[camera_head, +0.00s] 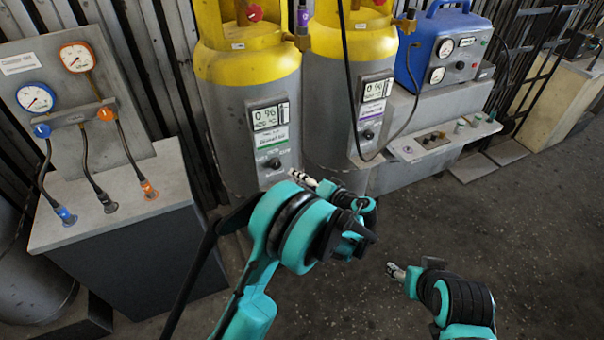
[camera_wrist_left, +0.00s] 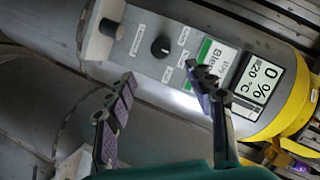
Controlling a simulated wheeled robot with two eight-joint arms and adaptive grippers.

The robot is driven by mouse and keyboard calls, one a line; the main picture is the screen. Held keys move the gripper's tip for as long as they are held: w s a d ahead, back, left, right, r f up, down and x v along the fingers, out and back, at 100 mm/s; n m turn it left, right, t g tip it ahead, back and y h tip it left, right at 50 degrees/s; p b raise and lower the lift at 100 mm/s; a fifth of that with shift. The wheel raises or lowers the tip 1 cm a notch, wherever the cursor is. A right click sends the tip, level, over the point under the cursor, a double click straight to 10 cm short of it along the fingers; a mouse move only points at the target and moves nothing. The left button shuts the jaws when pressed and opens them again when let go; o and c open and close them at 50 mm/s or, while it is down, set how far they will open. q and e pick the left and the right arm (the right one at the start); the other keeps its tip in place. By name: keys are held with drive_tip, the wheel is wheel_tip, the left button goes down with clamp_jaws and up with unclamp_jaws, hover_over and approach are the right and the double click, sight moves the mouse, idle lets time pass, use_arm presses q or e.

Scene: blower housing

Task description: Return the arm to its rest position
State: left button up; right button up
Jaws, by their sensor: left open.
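My left arm comes up from the bottom of the head view, and its left gripper (camera_head: 306,180) is in front of the lower part of the left grey and yellow tank (camera_head: 245,75). In the left wrist view the left gripper (camera_wrist_left: 165,92) has its two dark padded fingers spread, with nothing between them. Behind them is the tank's control panel (camera_wrist_left: 170,45), tilted, with a black knob, a green label and a display reading 0%. My right gripper (camera_head: 397,271) points left over the floor at lower right. It is too small to tell whether it is open.
A grey gauge stand (camera_head: 110,190) with hoses is at left. A second tank (camera_head: 345,80) stands beside the first. A blue box with gauges (camera_head: 445,55) sits on a grey bench (camera_head: 425,160) with small fittings. The dark floor (camera_head: 530,240) at right is clear.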

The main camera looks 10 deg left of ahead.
use_arm(q)
drive_tip(key=s+a+r+g+h, duration=0.2)
drive_tip(key=s+a+r+h, duration=0.3)
drive_tip(key=s+a+r, duration=0.4)
drive_tip(key=s+d+h, duration=0.1)
drive_tip(key=s+h, duration=0.2)
drive_tip(key=s, duration=0.7)
drive_tip(key=s+d+f+n+h, duration=0.1)
drive_tip(key=s+h, duration=0.2)
drive_tip(key=s, duration=0.8)
drive_tip(key=shift+d+f+n+h, duration=0.25)
drive_tip(key=shift+n+h, duration=0.05)
drive_tip(key=shift+h, duration=0.1)
